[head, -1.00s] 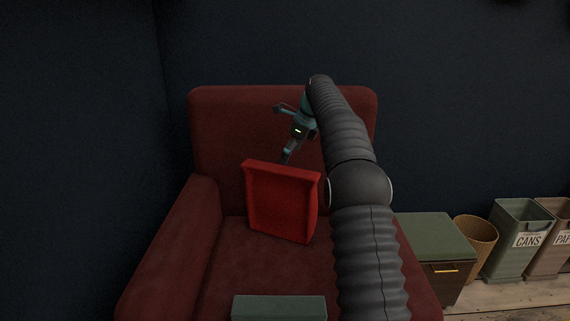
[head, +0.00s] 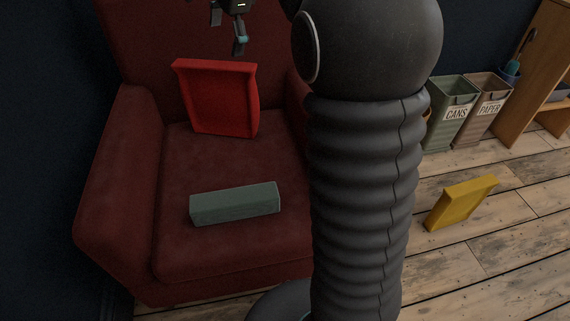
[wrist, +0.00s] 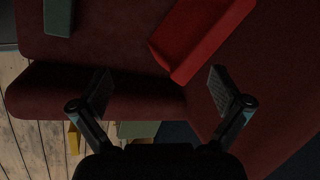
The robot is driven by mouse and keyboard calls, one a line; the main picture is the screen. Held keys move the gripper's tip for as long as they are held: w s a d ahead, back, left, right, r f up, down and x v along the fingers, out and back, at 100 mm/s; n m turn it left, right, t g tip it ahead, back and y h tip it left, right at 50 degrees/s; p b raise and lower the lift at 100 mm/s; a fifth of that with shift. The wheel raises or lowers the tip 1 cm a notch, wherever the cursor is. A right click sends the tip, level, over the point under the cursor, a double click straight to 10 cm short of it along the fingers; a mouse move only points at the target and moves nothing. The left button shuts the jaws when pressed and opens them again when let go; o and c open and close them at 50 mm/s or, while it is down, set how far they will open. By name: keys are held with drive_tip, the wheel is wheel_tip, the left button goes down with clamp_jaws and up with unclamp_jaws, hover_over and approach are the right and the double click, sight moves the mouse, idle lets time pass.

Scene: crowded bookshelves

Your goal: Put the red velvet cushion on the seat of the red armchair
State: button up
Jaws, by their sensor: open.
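The red velvet cushion (head: 222,98) stands upright, leaning slightly back, at the rear of the seat of the red armchair (head: 180,170). In the wrist view the cushion (wrist: 200,35) lies beyond my fingertips, apart from them. My gripper (wrist: 160,92) is open, with nothing between its fingers. In the head view my gripper (head: 236,22) is partly cut off at the top edge, above the cushion, near the chair's backrest. My arm hides the chair's right side.
A grey-green box (head: 236,203) lies on the front of the seat. A yellow object (head: 461,202) stands on the wooden floor at right. Bins marked CANS (head: 452,105) and PAPER (head: 486,105) stand by the wall beside a wooden shelf (head: 535,80).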

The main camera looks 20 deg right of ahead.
drive_tip(key=s+f+n+h, duration=0.15)
drive_tip(key=s+n, duration=0.55)
drive_tip(key=s, duration=1)
drive_tip(key=s+f+n+t, duration=0.2)
drive_tip(key=s+f+n, duration=0.6)
drive_tip(key=s, duration=0.8)
wheel_tip(320, 180, down, 4)
drive_tip(key=shift+a+r+n, duration=0.15)
drive_tip(key=shift+a+n, duration=0.05)
drive_tip(key=shift+n, duration=0.1)
drive_tip(key=shift+h, duration=0.25)
